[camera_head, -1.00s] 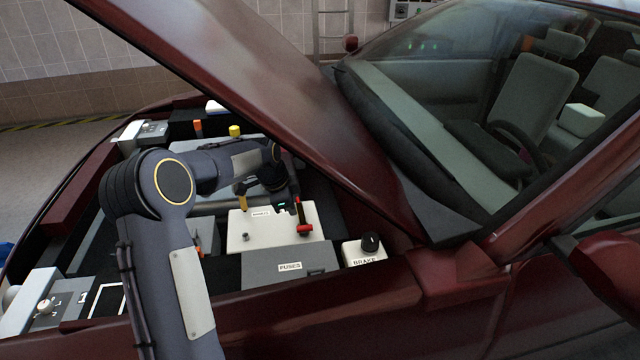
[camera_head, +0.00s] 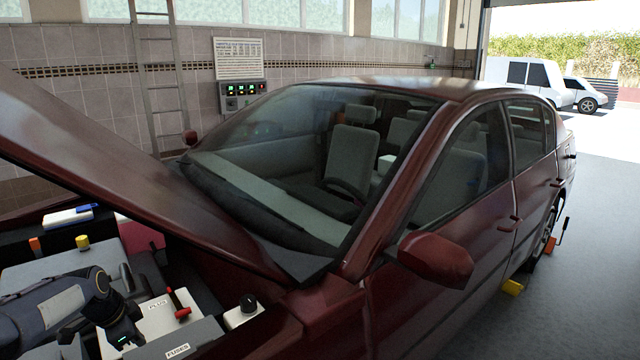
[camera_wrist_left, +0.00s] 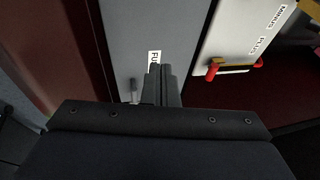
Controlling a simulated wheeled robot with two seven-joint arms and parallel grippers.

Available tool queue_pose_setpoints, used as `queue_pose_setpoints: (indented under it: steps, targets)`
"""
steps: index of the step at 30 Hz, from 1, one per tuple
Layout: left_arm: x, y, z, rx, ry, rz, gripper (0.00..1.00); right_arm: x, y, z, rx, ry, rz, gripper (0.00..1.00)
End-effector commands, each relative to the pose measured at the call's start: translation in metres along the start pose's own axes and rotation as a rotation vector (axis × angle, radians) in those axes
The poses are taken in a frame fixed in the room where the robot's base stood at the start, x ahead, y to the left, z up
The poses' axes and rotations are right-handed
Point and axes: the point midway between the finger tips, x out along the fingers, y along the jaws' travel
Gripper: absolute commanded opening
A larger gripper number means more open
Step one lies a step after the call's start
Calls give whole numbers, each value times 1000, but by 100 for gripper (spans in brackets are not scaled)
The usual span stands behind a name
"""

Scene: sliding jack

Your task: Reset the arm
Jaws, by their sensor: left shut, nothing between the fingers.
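My left arm comes in from the lower left of the head view and reaches over the open engine bay. My left gripper (camera_head: 122,336) is at the bottom of that view, beside the white battery (camera_head: 160,316) with its red clamp (camera_head: 178,304). In the left wrist view my left gripper (camera_wrist_left: 160,70) points at the grey fuse box (camera_wrist_left: 165,25), with its fingers together and nothing between them. The fingers cover part of the fuse label. Whether they touch the box cannot be told. My right gripper is not in view.
The raised hood (camera_head: 120,170) slopes over the engine bay close to my left arm. A brake reservoir (camera_head: 242,312) stands at the bay's edge. The red car's mirror (camera_head: 436,258) juts out.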

Motion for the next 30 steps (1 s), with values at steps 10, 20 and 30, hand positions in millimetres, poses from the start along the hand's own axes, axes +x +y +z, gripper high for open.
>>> queue_pose_setpoints:
  steps: [10,20,30]
  targets:
    - [-52,38,-19,-120,20,-12,0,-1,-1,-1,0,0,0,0]
    - [-124,123,-32,-367,67,-14,0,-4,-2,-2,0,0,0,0]
    - [-173,299,-10,-874,200,79,0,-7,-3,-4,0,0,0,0]
